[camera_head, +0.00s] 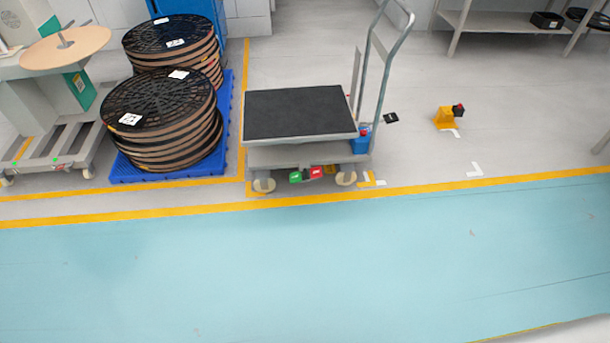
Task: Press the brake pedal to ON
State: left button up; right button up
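A lift cart (300,113) with a black top and a grey push handle (385,50) stands beyond the blue-green walkway. Low at its near side, between the front casters, are a green pedal (295,177) and a red pedal (316,172). They sit side by side just above the floor. Their lettering is too small to read, and I cannot tell which one is pressed down. A small blue unit (361,140) is on the cart's right side. Neither of my grippers shows in this view.
Stacked black-and-brown reels (160,110) stand on a blue pallet (228,120) left of the cart. A grey machine base (45,150) is at far left. The walkway (300,270) is clear.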

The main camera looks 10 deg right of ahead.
aim_at(315, 173)
jog(key=i+j, duration=0.1)
jog(key=i, duration=1.4)
jog(key=z, duration=0.05)
